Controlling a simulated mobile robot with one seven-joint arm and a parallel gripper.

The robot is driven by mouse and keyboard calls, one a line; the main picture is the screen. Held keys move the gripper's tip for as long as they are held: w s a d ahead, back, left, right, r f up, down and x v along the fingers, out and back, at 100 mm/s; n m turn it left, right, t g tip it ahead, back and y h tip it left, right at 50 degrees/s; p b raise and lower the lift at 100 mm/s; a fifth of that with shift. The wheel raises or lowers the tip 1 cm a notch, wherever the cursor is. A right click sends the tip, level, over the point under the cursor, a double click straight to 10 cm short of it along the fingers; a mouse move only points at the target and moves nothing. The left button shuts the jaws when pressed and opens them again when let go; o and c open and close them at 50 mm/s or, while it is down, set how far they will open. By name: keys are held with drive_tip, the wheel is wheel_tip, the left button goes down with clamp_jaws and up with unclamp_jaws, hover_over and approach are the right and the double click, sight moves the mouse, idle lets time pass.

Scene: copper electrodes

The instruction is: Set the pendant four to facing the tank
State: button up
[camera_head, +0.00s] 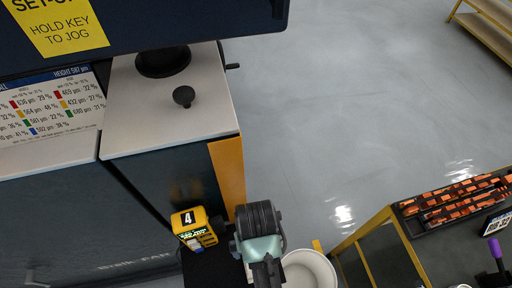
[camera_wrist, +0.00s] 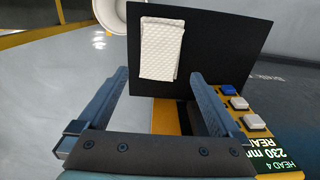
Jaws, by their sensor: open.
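Pendant four is a yellow box with a black "4" label (camera_head: 190,228) in the head view, standing at the front of the machine, left of my gripper. In the wrist view its dark display (camera_wrist: 278,145) reads "HEAD 4 230 mm", with one blue and two pale buttons (camera_wrist: 238,103) above it. My gripper (camera_wrist: 160,76) is open, with nothing gripped between its fingers. Its right finger overlaps the pendant's left side in the picture; I cannot tell whether they touch. In the head view my wrist hides the fingertips.
A black panel (camera_wrist: 215,35) with a white quilted cloth (camera_wrist: 162,50) lies beyond the fingers. A white round container (camera_head: 310,268) stands right of my wrist. A yellow-framed cart (camera_head: 385,225) with copper-coloured pieces is at lower right. The grey floor (camera_head: 330,110) is open.

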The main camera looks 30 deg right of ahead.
wheel_tip(320, 180, up, 5)
idle(0.3)
drive_tip(key=shift+c, duration=0.2)
